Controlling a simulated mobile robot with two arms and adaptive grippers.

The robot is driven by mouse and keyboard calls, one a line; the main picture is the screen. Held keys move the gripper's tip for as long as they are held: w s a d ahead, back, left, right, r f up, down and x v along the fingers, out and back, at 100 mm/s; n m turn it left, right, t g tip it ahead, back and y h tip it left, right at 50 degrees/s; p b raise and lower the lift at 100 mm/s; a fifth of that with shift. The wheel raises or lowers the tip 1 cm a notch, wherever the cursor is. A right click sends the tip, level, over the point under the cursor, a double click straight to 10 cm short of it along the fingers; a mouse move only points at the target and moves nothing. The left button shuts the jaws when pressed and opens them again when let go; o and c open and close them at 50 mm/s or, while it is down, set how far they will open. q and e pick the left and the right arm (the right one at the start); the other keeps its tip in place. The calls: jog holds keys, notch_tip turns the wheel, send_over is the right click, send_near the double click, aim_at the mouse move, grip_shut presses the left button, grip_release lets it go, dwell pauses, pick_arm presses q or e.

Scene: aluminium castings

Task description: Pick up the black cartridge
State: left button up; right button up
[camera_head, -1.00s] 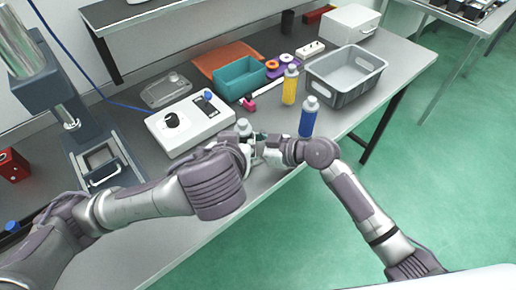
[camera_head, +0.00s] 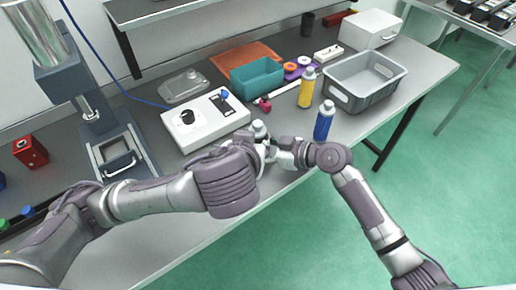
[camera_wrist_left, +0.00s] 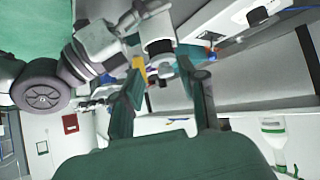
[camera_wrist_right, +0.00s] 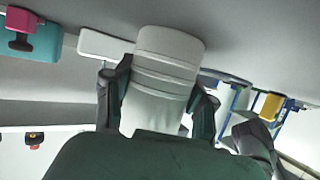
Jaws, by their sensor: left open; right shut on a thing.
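My right gripper (camera_wrist_right: 158,105) is shut on a pale grey-white bottle (camera_wrist_right: 165,65), which fills the space between its fingers. The bottle's pale top (camera_head: 259,128) shows in the head view above the table's front part, and the bottle (camera_wrist_left: 158,30) also shows in the left wrist view. My left gripper (camera_wrist_left: 163,100) is open, its fingers pointing towards the bottle's end; contact cannot be told. In the head view the two grippers meet and hide each other. A dark upright cylinder (camera_head: 307,24) stands at the table's back; whether it is the black cartridge I cannot tell.
A blue bottle (camera_head: 324,121) and a yellow bottle (camera_head: 306,90) stand right of the grippers. A grey bin (camera_head: 380,98), teal box (camera_head: 257,82) and white device (camera_head: 205,125) are nearby. A press (camera_head: 85,95) stands left. Several black items (camera_head: 492,14) lie on a far table.

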pick_arm(q)
jog(key=shift+o, duration=0.3)
jog(key=o, duration=0.3)
jog(key=shift+o, duration=1.2)
jog(key=shift+d+f+h, duration=0.25)
jog(key=shift+f+h, duration=0.05)
jog(key=m+t+h, duration=0.5)
jog(key=h, duration=0.3)
send_near(258, 129)
jog(key=x, duration=0.3)
jog(key=f+x, duration=0.1)
jog(key=x, duration=0.7)
jog(key=shift+w+a+f, duration=0.3)
jog(key=shift+a+f, duration=0.05)
